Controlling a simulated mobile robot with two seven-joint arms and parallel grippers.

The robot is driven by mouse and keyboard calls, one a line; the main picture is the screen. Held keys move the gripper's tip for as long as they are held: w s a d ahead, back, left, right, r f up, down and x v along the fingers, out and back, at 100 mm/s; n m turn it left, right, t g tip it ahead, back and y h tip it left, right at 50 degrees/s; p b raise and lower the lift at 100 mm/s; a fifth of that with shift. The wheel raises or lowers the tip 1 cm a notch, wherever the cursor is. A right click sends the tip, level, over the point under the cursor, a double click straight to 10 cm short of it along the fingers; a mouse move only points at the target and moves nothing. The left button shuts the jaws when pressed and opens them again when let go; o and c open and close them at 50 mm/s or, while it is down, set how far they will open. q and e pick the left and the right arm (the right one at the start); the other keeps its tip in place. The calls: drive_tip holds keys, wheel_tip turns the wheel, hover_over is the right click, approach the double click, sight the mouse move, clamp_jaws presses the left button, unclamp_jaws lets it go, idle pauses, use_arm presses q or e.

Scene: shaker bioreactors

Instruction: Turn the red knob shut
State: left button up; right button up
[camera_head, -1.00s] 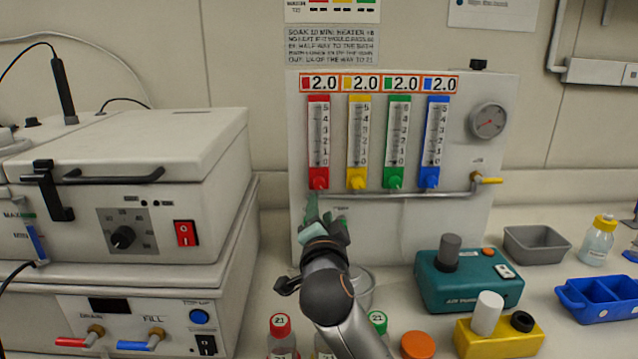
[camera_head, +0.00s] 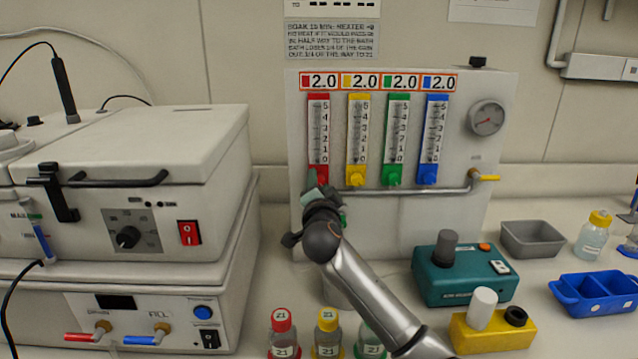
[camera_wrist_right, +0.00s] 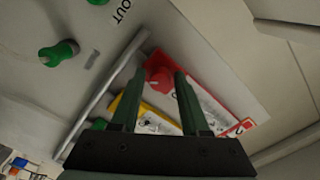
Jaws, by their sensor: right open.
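The red knob (camera_wrist_right: 158,77) sits at the bottom of the red flowmeter (camera_head: 318,130), leftmost of the flowmeters on the white panel. In the head view my right gripper mostly covers this knob. My right gripper (camera_head: 316,186) is at the knob, its arm coming from the lower right. In the right wrist view the open green fingers (camera_wrist_right: 160,72) reach toward the knob, which shows between their tips. I cannot tell whether they touch it. My left gripper is not in view.
The yellow knob (camera_head: 356,179) is close on the right, with green (camera_head: 392,176) and blue (camera_head: 428,175) knobs beyond. A metal pipe (camera_head: 440,191) runs below. Capped bottles (camera_head: 282,335) stand under my arm. A white machine (camera_head: 120,150) stands left.

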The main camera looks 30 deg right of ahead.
drive_tip(key=shift+c, duration=0.3)
clamp_jaws()
drive_tip(key=shift+f+n, duration=0.1)
drive_tip(key=shift+n, duration=0.3)
